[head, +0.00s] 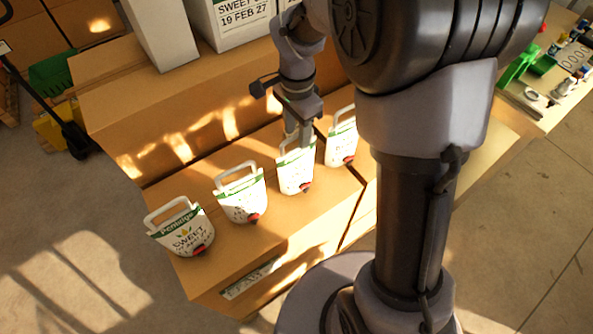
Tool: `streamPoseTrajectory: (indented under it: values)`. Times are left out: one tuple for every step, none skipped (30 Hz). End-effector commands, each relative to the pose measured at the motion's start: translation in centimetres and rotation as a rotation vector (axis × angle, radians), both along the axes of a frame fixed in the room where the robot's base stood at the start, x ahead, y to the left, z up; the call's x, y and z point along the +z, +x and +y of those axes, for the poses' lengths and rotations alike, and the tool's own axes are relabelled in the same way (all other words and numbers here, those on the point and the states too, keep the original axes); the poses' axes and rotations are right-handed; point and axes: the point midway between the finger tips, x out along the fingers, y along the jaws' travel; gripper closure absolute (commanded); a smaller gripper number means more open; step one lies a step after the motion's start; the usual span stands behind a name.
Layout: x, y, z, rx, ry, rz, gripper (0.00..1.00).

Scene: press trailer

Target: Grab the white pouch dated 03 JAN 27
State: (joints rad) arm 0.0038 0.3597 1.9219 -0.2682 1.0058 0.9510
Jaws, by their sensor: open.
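Several white pouches with handles, green bands and red spouts stand in a row on a cardboard box.
A taller cardboard box (180,110) rises behind the row. A white container (238,22) marked "19 FEB 27" stands on it. A bench with green trays and small parts (545,75) is at the upper right. Open floor (70,240) lies at the left.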

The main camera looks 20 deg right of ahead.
Motion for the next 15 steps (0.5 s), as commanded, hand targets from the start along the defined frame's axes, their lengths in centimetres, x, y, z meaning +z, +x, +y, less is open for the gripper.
streamPoseTrajectory:
  values:
    - [-1.0, 0.0, 0.0, 0.001, 0.000, 0.001, 0.60]
    - [-1.4, 0.0, 0.0, 0.001, 0.000, 0.001, 0.60]
    - [-1.7, 0.0, 0.0, 0.002, 0.000, 0.001, 0.60]
    - [-2.0, 0.0, 0.0, 0.002, 0.000, 0.001, 0.60]
    - [-2.4, -0.1, 0.0, 0.002, 0.000, 0.001, 0.60]
    - [-3.3, -0.1, 0.0, 0.002, 0.000, 0.001, 0.60]
    - [-4.0, -0.1, 0.0, 0.001, 0.000, 0.001, 0.60]
    - [-4.7, -0.1, 0.1, 0.001, 0.000, 0.002, 0.60]
    - [-5.5, -0.1, 0.1, 0.001, 0.001, 0.001, 0.60]
    - [-6.0, -0.1, 0.1, 0.001, 0.001, 0.001, 0.60]
    - [-6.4, -0.1, 0.1, 0.002, 0.000, 0.001, 0.60]
    - [-6.8, -0.1, 0.1, 0.002, 0.000, 0.001, 0.60]
    - [-6.9, -0.1, 0.1, 0.002, 0.000, 0.001, 0.60]
    - [-7.0, -0.1, 0.1, 0.002, 0.000, 0.000, 0.60]
    - [-7.0, -0.1, 0.1, 0.002, -0.001, -0.001, 0.60]
